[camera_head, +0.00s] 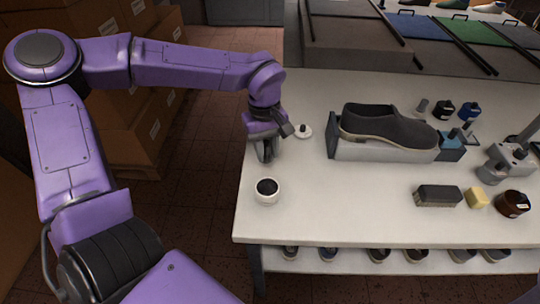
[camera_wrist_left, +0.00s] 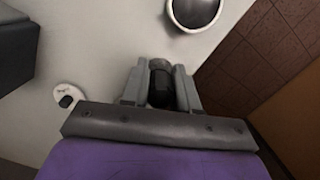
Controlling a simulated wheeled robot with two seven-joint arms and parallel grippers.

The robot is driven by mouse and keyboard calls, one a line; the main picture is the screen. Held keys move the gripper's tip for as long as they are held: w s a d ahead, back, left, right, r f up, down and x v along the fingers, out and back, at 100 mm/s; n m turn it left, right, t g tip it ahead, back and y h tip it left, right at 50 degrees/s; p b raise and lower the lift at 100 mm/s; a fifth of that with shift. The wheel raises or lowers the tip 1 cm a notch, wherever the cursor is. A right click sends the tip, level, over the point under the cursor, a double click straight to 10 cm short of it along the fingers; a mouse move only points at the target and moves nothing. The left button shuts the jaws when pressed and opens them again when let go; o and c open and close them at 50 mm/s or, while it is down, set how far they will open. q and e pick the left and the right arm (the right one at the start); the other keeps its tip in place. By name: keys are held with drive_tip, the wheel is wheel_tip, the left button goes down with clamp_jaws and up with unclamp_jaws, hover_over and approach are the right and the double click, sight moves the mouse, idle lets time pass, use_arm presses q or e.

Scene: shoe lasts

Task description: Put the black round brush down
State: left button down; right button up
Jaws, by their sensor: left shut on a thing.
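My left gripper (camera_head: 266,156) points down over the left end of the white table, just behind a white jar with dark contents (camera_head: 267,190). In the left wrist view its two grey fingers (camera_wrist_left: 161,88) are shut on the black round brush (camera_wrist_left: 161,88), of which only a dark rounded part shows between them. In the head view the brush is mostly hidden by the fingers, and I cannot tell whether it touches the table. My right gripper is not in view.
A white round lid with a dark knob (camera_head: 303,131) lies right of my left gripper. A dark shoe (camera_head: 388,127) rests on a grey stand (camera_head: 365,151). A rectangular brush (camera_head: 437,196), a yellow block (camera_head: 477,198) and a brown jar (camera_head: 512,204) stand at right. The front middle is clear.

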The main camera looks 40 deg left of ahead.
sight(270, 166)
use_arm(q)
drive_tip(key=f, duration=0.1)
drive_tip(key=w+f+p, duration=0.1)
drive_tip(key=f, duration=0.2)
drive_tip(key=shift+w+a+p, duration=0.1)
drive_tip(key=shift+w+p, duration=0.2)
drive_tip(key=shift+w, duration=0.05)
drive_tip(key=shift+f, duration=0.35)
drive_tip(key=c, duration=0.8)
unclamp_jaws()
drive_tip(key=shift+c, duration=0.2)
drive_tip(key=shift+f+b, duration=0.3)
drive_tip(key=shift+b, duration=0.2)
drive_tip(key=shift+f+b, duration=0.35)
drive_tip(key=shift+b, duration=0.45)
wheel_tip(270, 166, up, 11)
drive_tip(key=w+a, duration=0.1)
drive_tip(key=shift+a, duration=0.35)
